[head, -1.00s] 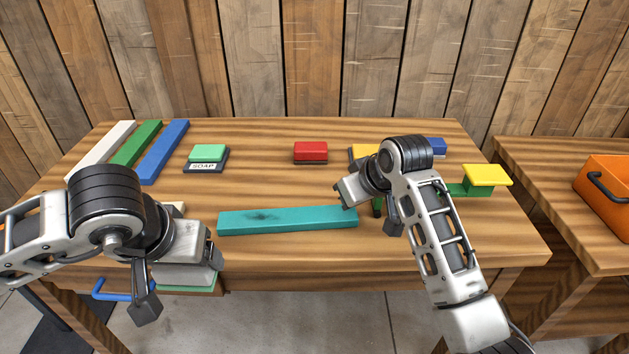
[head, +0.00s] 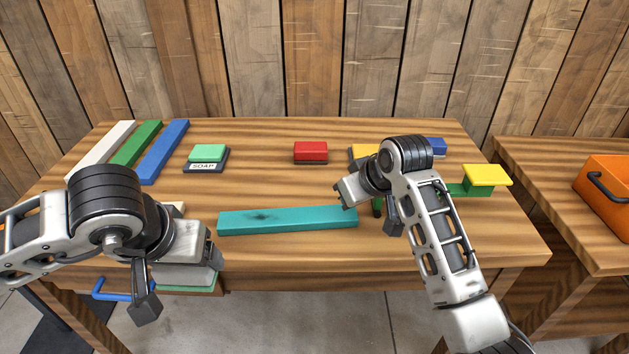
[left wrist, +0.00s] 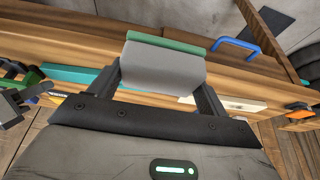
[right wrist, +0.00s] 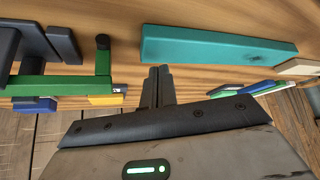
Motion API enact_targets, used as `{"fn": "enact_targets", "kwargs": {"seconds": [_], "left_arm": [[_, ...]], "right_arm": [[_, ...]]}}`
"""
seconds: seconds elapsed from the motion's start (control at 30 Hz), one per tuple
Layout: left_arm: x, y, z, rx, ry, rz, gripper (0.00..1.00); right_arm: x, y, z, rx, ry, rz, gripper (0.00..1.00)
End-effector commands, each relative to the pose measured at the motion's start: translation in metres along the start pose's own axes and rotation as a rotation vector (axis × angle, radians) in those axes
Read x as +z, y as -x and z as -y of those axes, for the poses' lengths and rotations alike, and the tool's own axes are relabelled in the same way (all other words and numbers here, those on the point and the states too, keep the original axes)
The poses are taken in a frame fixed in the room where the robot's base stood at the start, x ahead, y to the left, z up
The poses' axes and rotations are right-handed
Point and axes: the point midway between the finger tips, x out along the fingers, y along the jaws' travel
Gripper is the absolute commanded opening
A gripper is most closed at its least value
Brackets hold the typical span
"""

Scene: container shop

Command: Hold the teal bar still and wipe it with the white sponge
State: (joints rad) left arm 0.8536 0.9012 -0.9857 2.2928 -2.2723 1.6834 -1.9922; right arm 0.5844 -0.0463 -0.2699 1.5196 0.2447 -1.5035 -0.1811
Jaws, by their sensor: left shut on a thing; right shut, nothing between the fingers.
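The teal bar (head: 300,219) lies flat across the middle of the table, with a dark smudge (head: 262,216) left of its centre. My left gripper (head: 181,282) is shut on the white sponge (head: 186,272), which looks greyish and has a green layer on its underside. It holds the sponge in front of the bar's left end, near the table's front edge. The sponge also shows between the fingers in the left wrist view (left wrist: 162,66). My right gripper (head: 393,230) is shut and empty beside the bar's right end, apart from it; the right wrist view shows its fingers together (right wrist: 158,85).
A green stand (head: 474,188) with a yellow top is right of my right gripper. A red block (head: 310,152) and a green block marked soap (head: 208,154) lie behind the bar. White, green and blue bars (head: 165,152) lie back left. A blue handle (head: 112,291) is at the front left.

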Motion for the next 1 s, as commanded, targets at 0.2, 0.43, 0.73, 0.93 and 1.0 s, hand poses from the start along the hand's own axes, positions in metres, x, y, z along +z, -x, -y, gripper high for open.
{"fn": "enact_targets", "kwargs": {"seconds": [0.2,0.43,0.73,0.93,1.0], "left_arm": [[0.000,0.000,0.000,0.000,0.000,0.000,0.59],[0.000,0.000,0.000,0.000,0.000,0.000,0.59],[0.000,0.000,0.000,0.000,0.000,0.000,0.59],[0.000,0.000,0.000,0.000,0.000,0.000,0.59],[0.000,0.000,0.000,0.000,0.000,0.000,0.59]], "right_arm": [[0.000,-0.001,0.000,0.000,0.000,0.000,0.00],[0.005,-0.007,0.000,0.000,0.000,0.002,0.00],[0.008,-0.012,0.000,0.000,0.000,0.000,0.00],[0.009,-0.013,0.000,0.000,0.000,0.002,0.00],[0.009,-0.013,0.000,0.000,0.000,0.002,0.00]]}}
